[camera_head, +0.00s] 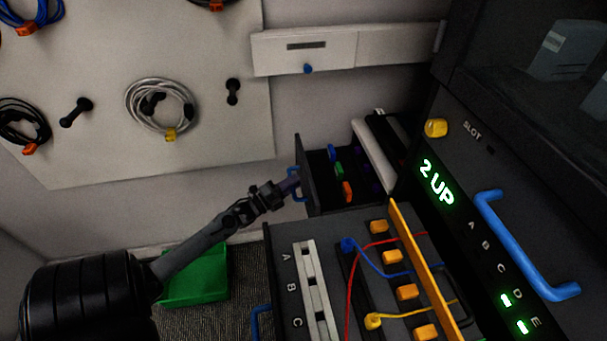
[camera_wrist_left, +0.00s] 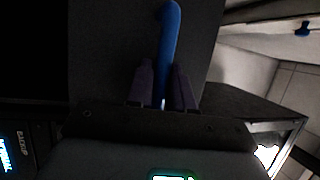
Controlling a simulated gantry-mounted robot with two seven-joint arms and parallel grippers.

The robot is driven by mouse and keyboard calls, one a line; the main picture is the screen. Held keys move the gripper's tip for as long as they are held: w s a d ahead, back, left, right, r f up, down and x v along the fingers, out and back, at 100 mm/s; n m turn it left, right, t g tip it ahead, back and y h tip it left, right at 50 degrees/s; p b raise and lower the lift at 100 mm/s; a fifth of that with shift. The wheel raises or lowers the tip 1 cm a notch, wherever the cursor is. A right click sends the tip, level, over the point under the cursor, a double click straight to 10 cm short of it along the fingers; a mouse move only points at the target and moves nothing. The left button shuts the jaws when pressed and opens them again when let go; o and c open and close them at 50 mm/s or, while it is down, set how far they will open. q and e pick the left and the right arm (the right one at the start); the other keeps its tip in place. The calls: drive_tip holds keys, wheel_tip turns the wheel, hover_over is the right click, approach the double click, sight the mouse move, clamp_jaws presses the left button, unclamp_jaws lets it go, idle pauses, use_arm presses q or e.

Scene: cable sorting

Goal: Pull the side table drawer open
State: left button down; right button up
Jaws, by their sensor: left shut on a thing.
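The side table drawer (camera_head: 305,160) stands at the centre of the head view, pulled out from its dark cabinet. A blue, a green and a red-orange connector show inside it. Its blue bar handle (camera_head: 293,172) is on the front panel, and it also shows in the left wrist view (camera_wrist_left: 170,40). My left gripper (camera_head: 291,185) is at the handle. In the left wrist view its two dark fingers (camera_wrist_left: 162,82) stand on either side of the blue bar and are shut on it. My right gripper is in neither view.
A workbench drawer with orange blocks and cables (camera_head: 395,230) lies in front at right. A black panel with a blue handle (camera_head: 520,240) rises at far right. A green bin (camera_head: 200,275) sits on the floor below my left arm. Cables hang on the wall board (camera_head: 100,60).

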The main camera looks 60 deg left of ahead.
use_arm(q)
drive_tip(key=s+a+p, duration=0.2)
drive_tip(key=s+a, duration=0.1)
drive_tip(key=s, duration=0.8)
drive_tip(key=shift+s+a+p, duration=0.15)
drive_tip(key=shift+a+p, duration=0.25)
drive_tip(key=c, duration=1.4)
unclamp_jaws()
drive_tip(key=shift+s, duration=0.15)
drive_tip(key=shift+s+d+f+p, duration=0.15)
drive_tip(key=shift+s+f+p, duration=0.15)
drive_tip(key=shift+s, duration=1.45)
drive_tip(key=shift+s+d+f+p, duration=0.1)
drive_tip(key=shift+s+f+p, duration=0.2)
drive_tip(key=shift+s, duration=1.45)
drive_tip(key=shift+s+d+f+p, duration=0.15)
drive_tip(key=shift+s+f+p, duration=0.15)
drive_tip(key=shift+s, duration=1.45)
